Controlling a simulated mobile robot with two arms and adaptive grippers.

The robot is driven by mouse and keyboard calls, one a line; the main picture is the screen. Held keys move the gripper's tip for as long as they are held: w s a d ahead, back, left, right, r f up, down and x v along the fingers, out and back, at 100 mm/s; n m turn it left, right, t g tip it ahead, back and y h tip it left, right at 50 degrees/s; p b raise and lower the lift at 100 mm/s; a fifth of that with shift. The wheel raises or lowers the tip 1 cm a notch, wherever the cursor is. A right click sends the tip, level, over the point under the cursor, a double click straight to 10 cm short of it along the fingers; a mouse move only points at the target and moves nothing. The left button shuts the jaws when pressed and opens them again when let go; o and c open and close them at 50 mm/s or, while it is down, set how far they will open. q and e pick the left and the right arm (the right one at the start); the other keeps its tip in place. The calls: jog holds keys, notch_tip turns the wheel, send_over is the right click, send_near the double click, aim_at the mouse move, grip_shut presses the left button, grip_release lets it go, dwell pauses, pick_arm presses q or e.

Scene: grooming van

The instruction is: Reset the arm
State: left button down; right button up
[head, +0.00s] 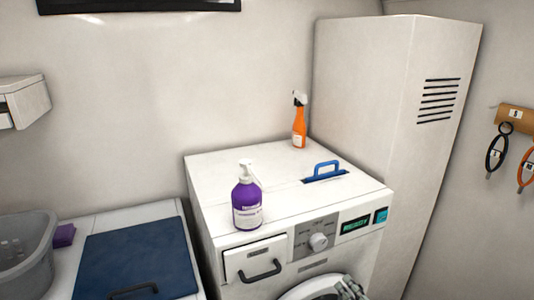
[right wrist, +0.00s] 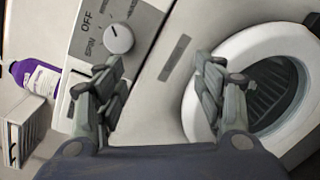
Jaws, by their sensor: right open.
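My right gripper (right wrist: 160,88) is open in the right wrist view, with nothing between its fingers. It is in front of the white washing machine (right wrist: 150,105), between the control knob (right wrist: 118,38) and the round door (right wrist: 205,112). In the head view the tips of my right gripper (head: 350,288) show at the bottom edge, by the round door (head: 300,291). The rest of that arm is out of the picture. My left gripper is in neither view.
A purple pump bottle (head: 247,204) and an orange spray bottle (head: 299,126) stand on the machine. The drawer (head: 252,258) seems to stick out. A tall white cabinet (head: 385,110) stands behind right. A grey basket (head: 28,255) and blue lid (head: 135,255) are left.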

jog(key=s+d+f+m+g+h, duration=0.15)
jog(key=s+f+m, duration=0.4)
jog(key=f, duration=0.65)
jog(key=s+d+f+m+g+h+b, duration=0.1)
jog(key=s+f+m+g+h, duration=0.15)
jog(key=s+f+m, duration=0.6)
jog(key=s+d+f+m+g+h, duration=0.1)
jog(key=s+f+g, duration=0.2)
jog(key=f, duration=1.2)
jog(key=s+a+f+m+g, duration=0.2)
jog(key=s+f, duration=0.3)
jog(key=s, duration=0.5)
jog(key=s+a+f+m+g, duration=0.1)
jog(key=s+f+m+g, duration=0.2)
jog(key=s, duration=0.8)
jog(key=s+a+f+m+g, duration=0.2)
jog(key=s+f+m, duration=0.3)
jog(key=s, duration=0.5)
notch_tip(320, 180, down, 3)
jog(key=shift+s+a+r+g+b, duration=0.2)
jog(key=shift+s+a+g+b, duration=0.2)
jog(key=shift+g, duration=0.4)
jog(key=shift+w, duration=0.1)
